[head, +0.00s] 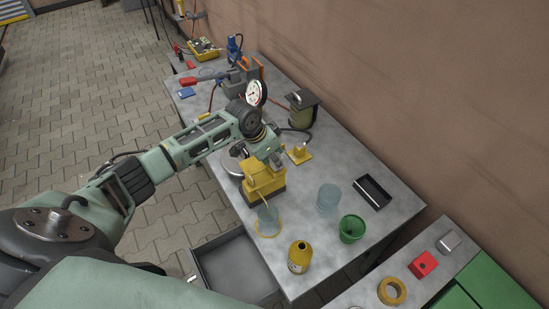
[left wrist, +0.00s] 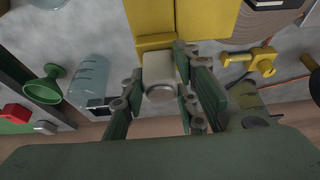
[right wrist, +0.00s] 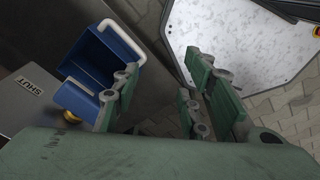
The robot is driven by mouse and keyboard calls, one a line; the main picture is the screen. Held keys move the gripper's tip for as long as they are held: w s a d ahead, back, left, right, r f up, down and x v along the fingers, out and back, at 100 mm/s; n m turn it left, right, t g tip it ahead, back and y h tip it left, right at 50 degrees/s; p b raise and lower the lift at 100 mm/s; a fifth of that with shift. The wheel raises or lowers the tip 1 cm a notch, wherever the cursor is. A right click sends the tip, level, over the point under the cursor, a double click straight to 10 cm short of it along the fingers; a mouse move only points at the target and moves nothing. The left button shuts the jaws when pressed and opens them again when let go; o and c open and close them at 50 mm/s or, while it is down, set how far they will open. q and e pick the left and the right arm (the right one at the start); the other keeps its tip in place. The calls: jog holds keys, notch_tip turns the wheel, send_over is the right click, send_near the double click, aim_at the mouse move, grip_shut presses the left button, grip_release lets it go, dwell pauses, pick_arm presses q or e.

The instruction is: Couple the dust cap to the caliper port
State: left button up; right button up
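The yellow caliper (head: 262,178) stands on the grey bench, on a dark base. It fills the top of the left wrist view (left wrist: 210,18). My left gripper (head: 268,153) is just above it. In the left wrist view my left gripper (left wrist: 160,66) has its fingers on both sides of a pale metal cap-like piece (left wrist: 161,88), apparently shut on it. This piece, probably the dust cap, lies against the caliper's yellow face; whether it is seated on the port is hidden. My right gripper (right wrist: 165,88) is open and empty, away from the caliper.
A glass beaker (head: 268,222), yellow bottle (head: 299,257), clear jar (head: 328,198), green funnel-like cup (head: 352,228) and black tray (head: 372,191) stand nearby. An open drawer (head: 225,270) juts from the bench. A blue open box (right wrist: 98,62) is beside my right gripper.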

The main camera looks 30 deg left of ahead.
pick_arm(q)
jog(key=o, duration=0.5)
jog(key=v, duration=1.2)
dwell(0.3)
